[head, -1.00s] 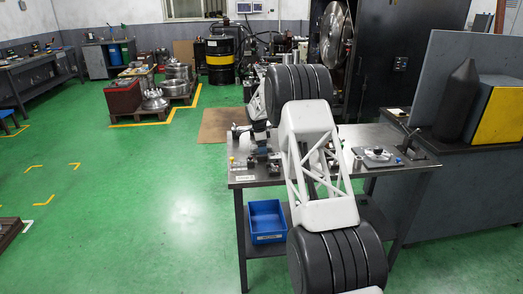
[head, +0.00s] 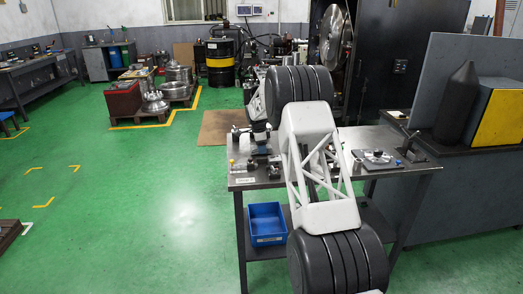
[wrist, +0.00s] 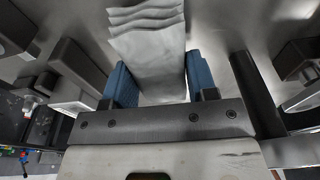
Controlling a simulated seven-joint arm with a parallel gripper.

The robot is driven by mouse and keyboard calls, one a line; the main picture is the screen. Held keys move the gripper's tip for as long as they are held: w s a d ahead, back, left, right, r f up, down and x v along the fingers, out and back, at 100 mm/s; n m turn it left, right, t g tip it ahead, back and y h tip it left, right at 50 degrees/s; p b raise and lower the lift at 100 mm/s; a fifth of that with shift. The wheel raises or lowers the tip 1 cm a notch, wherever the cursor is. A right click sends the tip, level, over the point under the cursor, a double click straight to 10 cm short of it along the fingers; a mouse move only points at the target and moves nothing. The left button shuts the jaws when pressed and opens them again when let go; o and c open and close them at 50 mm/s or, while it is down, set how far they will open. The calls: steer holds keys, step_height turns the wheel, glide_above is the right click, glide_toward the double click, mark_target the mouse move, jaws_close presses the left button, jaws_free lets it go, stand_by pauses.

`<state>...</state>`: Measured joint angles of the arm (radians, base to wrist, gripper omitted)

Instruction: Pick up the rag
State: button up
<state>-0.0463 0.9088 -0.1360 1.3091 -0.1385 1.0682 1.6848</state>
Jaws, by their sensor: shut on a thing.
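The rag (wrist: 150,45) is a pale grey-white folded cloth at the top middle of the wrist view, with wavy layered folds at its far end. My gripper (wrist: 160,88) has a blue fingertip on each side of the rag and is shut on it. In the head view my gripper is small and low over the left part of the metal table (head: 345,180), partly hidden by my own arm. I cannot make out the rag there. Whether the rag touches the tabletop is not clear.
Dark fixture blocks stand close on both sides of my gripper in the wrist view. On the table's right part lies a flat plate with a round fitting (head: 376,156). A blue bin (head: 267,223) sits on the lower shelf.

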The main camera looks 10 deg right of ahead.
step_height(320, 180, up, 17)
stand_by(0.5)
stand_by(0.4)
steer(key=o, duration=0.3)
steer(key=c, duration=0.4)
steer(key=shift+o, duration=0.2)
steer(key=s+d+f, duration=0.1)
steer(key=s+f, duration=0.4)
steer(key=s, duration=0.6)
steer(key=shift+d+f, duration=0.3)
steer(key=shift+d, duration=0.1)
steer(key=shift+s, duration=0.1)
